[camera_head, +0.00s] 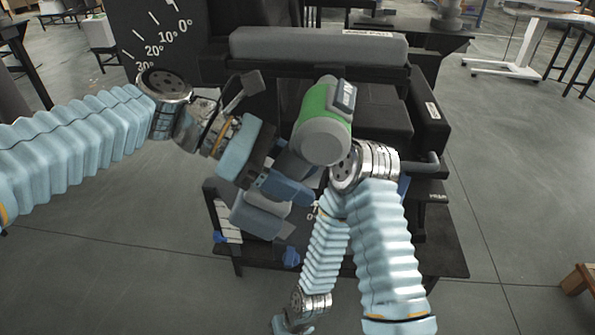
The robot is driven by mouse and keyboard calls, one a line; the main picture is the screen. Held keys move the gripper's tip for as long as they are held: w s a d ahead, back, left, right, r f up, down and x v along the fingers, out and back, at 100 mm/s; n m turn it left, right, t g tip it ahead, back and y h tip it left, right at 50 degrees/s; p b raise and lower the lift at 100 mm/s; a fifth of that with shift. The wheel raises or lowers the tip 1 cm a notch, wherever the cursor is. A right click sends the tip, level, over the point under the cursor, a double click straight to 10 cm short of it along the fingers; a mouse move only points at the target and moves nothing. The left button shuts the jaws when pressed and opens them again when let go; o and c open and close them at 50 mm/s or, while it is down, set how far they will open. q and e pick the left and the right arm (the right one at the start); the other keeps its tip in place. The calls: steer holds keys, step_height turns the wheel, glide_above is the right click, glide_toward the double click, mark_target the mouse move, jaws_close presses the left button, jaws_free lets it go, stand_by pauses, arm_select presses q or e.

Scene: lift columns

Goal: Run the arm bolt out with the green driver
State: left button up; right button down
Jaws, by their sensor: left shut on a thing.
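The green driver (318,115) has a green body with a grey rounded end and a dark block on top. It is held in front of the dark lift structure at the centre. My left gripper (282,182), with blue and grey finger parts, reaches in from the left and is shut on the driver's lower part. The fingers hide much of that part. My right arm is folded, and its hand (290,323) hangs at the bottom edge, partly cut off and apart from the driver. I cannot pick out the arm bolt; the driver and arms cover part of the structure.
The dark lift structure (425,120) has a grey padded bar (318,47) across its back. A black plate with an angle scale (150,35) stands at the left. A wooden stool (578,280) is at the right edge.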

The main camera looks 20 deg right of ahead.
arm_select(q)
steer(key=shift+s+a+r+b, duration=0.15)
steer(key=shift+s+a, duration=0.25)
steer(key=shift+s, duration=0.3)
steer(key=shift+s+a+f+b, duration=0.1)
steer(key=shift+s+a+b, duration=0.1)
steer(key=shift+s+a, duration=0.35)
steer(key=shift+s+a+r+b, duration=0.15)
steer(key=shift+s+a, duration=0.1)
steer(key=shift+s, duration=0.55)
steer(key=shift+f, duration=0.1)
steer(key=shift+s+a, duration=0.55)
steer(key=shift+s, duration=0.3)
steer(key=shift+s+a, duration=0.5)
steer(key=shift+s, duration=0.35)
